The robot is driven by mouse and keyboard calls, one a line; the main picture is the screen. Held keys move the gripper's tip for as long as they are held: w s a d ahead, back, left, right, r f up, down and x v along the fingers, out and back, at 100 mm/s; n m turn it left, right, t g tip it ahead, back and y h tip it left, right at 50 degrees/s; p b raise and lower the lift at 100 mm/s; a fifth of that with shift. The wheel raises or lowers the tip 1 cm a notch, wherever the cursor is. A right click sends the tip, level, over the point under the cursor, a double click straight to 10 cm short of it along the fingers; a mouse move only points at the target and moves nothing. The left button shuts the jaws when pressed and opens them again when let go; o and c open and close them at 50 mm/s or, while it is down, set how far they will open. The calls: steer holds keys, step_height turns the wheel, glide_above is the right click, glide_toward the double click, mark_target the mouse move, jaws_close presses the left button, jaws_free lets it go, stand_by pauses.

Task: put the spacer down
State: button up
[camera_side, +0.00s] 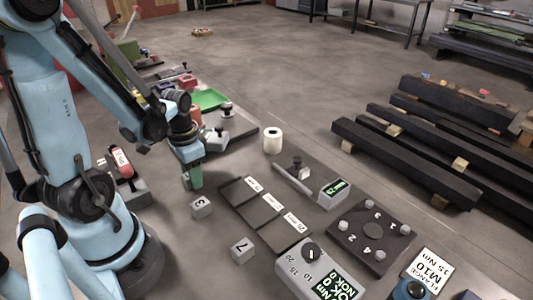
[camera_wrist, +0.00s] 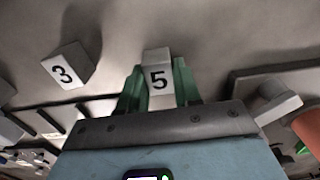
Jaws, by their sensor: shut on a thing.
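My gripper (camera_wrist: 158,88) has green fingers and is shut on a grey block marked 5, the spacer (camera_wrist: 157,76), in the wrist view. The fingers press on its left and right sides. In the side view my gripper (camera_side: 193,177) points down, left of the dark panel, with the spacer largely hidden at its fingers. I cannot tell whether the spacer touches the surface below. A similar block marked 3 (camera_side: 202,207) stands close by in the side view, and it also shows left of my gripper in the wrist view (camera_wrist: 68,69). A block marked 7 (camera_side: 242,250) stands nearer the camera.
A dark panel (camera_side: 247,190) with white labels lies right of my gripper. Beyond it are a white roll (camera_side: 272,140), a small display box (camera_side: 334,193) and a dark numbered plate (camera_side: 347,235). A green tray (camera_side: 210,99) lies behind. Dark beams (camera_side: 400,160) lie at right.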

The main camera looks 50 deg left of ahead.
steer(key=shift+f, duration=0.1)
steer(key=o, duration=1.1)
steer(key=shift+r, duration=6.05)
steer(key=w+d+t, duration=0.1)
steer(key=w+d, duration=0.1)
steer(key=w+d+t, duration=0.2)
steer(key=d, duration=0.1)
steer(key=shift+y, duration=0.4)
steer(key=w+d+t, duration=0.1)
steer(key=d, duration=0.1)
steer(key=w+d+r+t, duration=0.1)
steer(key=d, duration=0.1)
steer(key=w+d+t, duration=0.1)
steer(key=d+t, duration=0.1)
steer(key=d, duration=0.1)
steer(key=shift+w+r+h, duration=0.25)
steer(key=shift+w+h, duration=0.05)
steer(key=shift+h, duration=0.1)
